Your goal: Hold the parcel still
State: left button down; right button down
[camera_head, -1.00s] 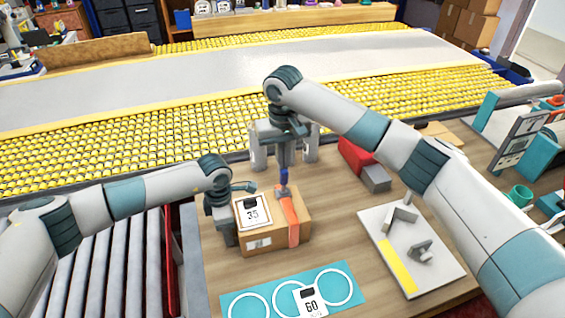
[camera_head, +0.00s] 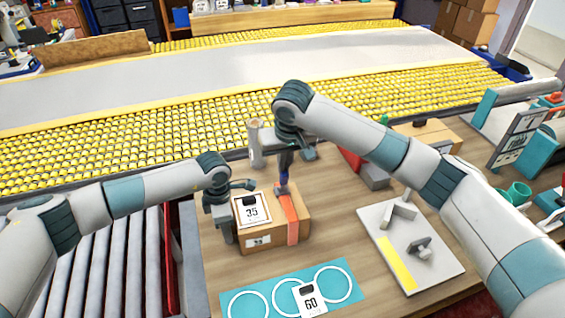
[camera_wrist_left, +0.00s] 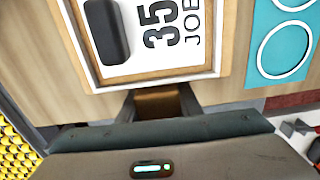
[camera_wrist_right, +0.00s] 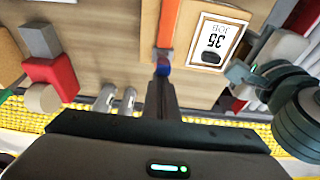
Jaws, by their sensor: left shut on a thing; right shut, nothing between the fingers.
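The parcel (camera_head: 262,238), a brown cardboard box, sits on the wooden table with an orange strip (camera_head: 291,222) across its top and down its front. A white card marked 35 (camera_head: 252,210) lies on its top. My left gripper (camera_head: 222,222) is at the parcel's left side; its fingers (camera_wrist_left: 158,102) are shut on the parcel's edge, partly hidden in the left wrist view. My right gripper (camera_head: 284,180) is shut and points down over the strip's far end; a blue and red piece (camera_wrist_right: 163,69) shows at its fingertips. I cannot tell whether it touches the strip.
A teal mat (camera_head: 237,303) with white rings and a card marked 60 (camera_head: 310,300) lies in front. A white board with grey fittings (camera_head: 405,270) is at right. A grey block (camera_head: 375,177) and a post (camera_head: 255,140) stand behind. A yellow-roller conveyor runs across the back.

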aim_at(286, 176)
jog(key=shift+s+d+f+t+y, duration=0.15)
jog(key=shift+s+f+t, duration=0.1)
jog(key=shift+s+t, duration=0.45)
jog(key=shift+s+d+f+t+y, duration=0.1)
jog(key=shift+s+f+t+y, duration=0.1)
jog(key=shift+s+t, duration=0.5)
jog(key=s+t, duration=0.1)
jog(key=s+f, duration=0.1)
jog(key=s+f+t, duration=0.1)
jog(key=shift+s+d+t+y, duration=0.2)
jog(key=shift+d+t+y, duration=0.05)
jog(key=shift+d+t, duration=0.1)
jog(key=shift+s+f+t, duration=0.45)
jog(key=shift+f+t, duration=0.05)
jog(key=shift+t, duration=0.25)
pick_arm(q)
jog(key=shift+r, duration=0.1)
pick_arm(e)
jog(key=shift+w+r, duration=0.1)
jog(key=shift+r, duration=0.05)
jog(key=shift+w, duration=0.3)
jog(key=shift+w+a, duration=0.15)
jog(key=shift+w, duration=0.4)
